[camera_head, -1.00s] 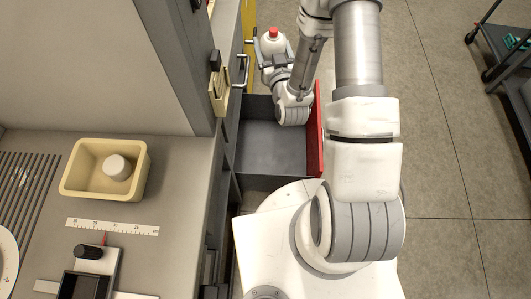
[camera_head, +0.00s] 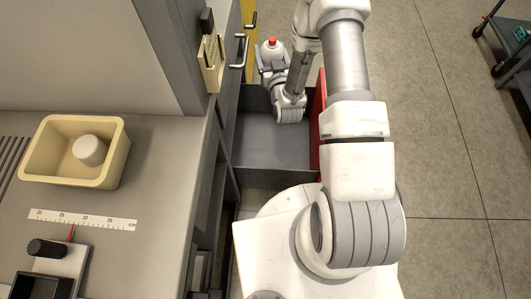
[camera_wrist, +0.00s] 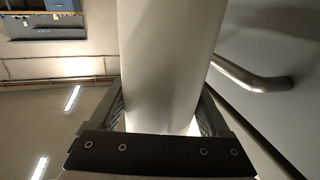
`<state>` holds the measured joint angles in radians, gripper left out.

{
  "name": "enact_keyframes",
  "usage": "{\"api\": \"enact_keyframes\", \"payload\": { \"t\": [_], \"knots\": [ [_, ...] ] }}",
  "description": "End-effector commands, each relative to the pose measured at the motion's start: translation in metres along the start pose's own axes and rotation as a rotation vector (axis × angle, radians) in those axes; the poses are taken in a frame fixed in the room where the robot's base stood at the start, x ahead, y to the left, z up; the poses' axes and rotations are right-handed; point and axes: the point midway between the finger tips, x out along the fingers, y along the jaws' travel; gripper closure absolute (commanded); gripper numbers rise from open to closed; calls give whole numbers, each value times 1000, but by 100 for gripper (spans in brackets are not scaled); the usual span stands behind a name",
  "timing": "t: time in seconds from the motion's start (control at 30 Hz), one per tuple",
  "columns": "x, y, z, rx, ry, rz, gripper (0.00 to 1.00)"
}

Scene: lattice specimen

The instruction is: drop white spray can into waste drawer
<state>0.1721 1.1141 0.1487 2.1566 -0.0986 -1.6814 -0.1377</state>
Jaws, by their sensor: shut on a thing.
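The white spray can (camera_head: 271,50) with a red top is held upright in my gripper (camera_head: 272,66). In the wrist view the white can (camera_wrist: 165,60) fills the middle, between the two fingers of my gripper (camera_wrist: 162,125). The open waste drawer (camera_head: 270,145) has a dark grey inside and a red front panel at the right. The can is at the drawer's far end in the head view. I cannot tell whether it is over the drawer or just beyond its far wall. The visible drawer floor looks empty; my arm hides part of the drawer.
A worktop at the left bears a cream tray (camera_head: 35,165) with a white round object (camera_head: 89,150) in it, and a ruler (camera_head: 82,219). A cabinet handle (camera_head: 240,40) juts out close to the can. A dark cart (camera_head: 510,45) stands at the far right on open floor.

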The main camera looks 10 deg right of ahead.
Motion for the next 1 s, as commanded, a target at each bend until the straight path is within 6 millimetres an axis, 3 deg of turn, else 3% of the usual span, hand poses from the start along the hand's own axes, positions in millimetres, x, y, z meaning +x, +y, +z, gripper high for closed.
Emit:
{"api": "enact_keyframes", "payload": {
  "t": [0.03,0.5,0.7,1.0],
  "knots": [
    [4,1,27,0,1,0,81],
    [40,8,165,-5,1,-4,81],
    [49,10,199,-6,1,-6,81],
    [52,11,216,-7,1,-8,81]
  ]
}}
